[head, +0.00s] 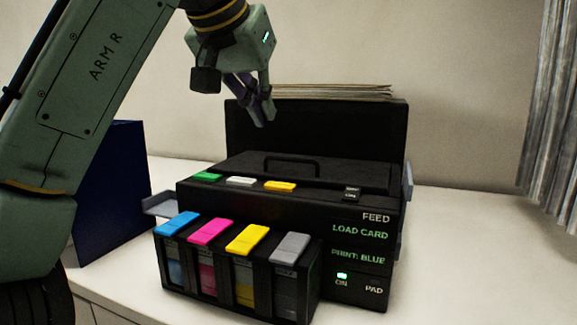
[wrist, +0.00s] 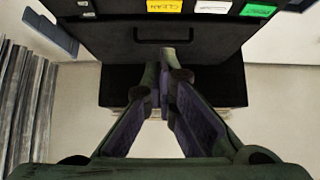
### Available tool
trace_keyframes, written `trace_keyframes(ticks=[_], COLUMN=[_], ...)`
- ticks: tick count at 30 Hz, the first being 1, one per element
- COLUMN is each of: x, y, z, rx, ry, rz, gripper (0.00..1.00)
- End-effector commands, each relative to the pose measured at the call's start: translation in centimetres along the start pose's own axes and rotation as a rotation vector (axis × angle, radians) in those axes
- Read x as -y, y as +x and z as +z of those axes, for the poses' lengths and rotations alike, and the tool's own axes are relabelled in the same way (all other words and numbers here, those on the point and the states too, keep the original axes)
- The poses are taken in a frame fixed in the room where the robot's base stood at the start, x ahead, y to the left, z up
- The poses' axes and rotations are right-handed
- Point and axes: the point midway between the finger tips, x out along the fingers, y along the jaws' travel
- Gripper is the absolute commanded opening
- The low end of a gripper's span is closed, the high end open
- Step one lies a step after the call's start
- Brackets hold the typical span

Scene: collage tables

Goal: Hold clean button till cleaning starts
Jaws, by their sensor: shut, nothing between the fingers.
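The black printer (head: 300,205) stands on the white table. Its yellow button (head: 280,186) is on the top front edge, right of a white button (head: 240,181) and a green button (head: 208,176). In the wrist view the yellow button (wrist: 164,5) reads "CLEAN" at the top edge, partly cut off. My gripper (head: 265,118) is shut and empty, in the air above the back part of the printer, apart from the buttons. Its shut fingers also show in the wrist view (wrist: 164,75), below the printer's handle in the picture.
Blue, magenta, yellow and grey tanks (head: 291,248) stand at the printer's front. A display reads "LOAD CARD" and "PRINT: BLUE" (head: 358,255); a green light is by "ON". Cards (head: 330,91) rise behind. A dark blue panel (head: 115,190) stands left; the table at right is clear.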

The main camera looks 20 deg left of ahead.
Motion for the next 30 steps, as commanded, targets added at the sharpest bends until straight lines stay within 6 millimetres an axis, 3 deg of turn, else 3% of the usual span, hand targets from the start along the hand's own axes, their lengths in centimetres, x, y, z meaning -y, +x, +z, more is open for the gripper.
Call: trace_keyframes(ticks=[11,24,30], x=[0.0,0.0,0.1], y=[1.1,9.8,12.0], z=[-0.1,-0.2,1.9], rx=[-0.002,-0.001,-0.003], ry=[0.001,0.002,0.000], rz=[0.000,0.000,-0.002], gripper=[0.00,0.00,0.00])
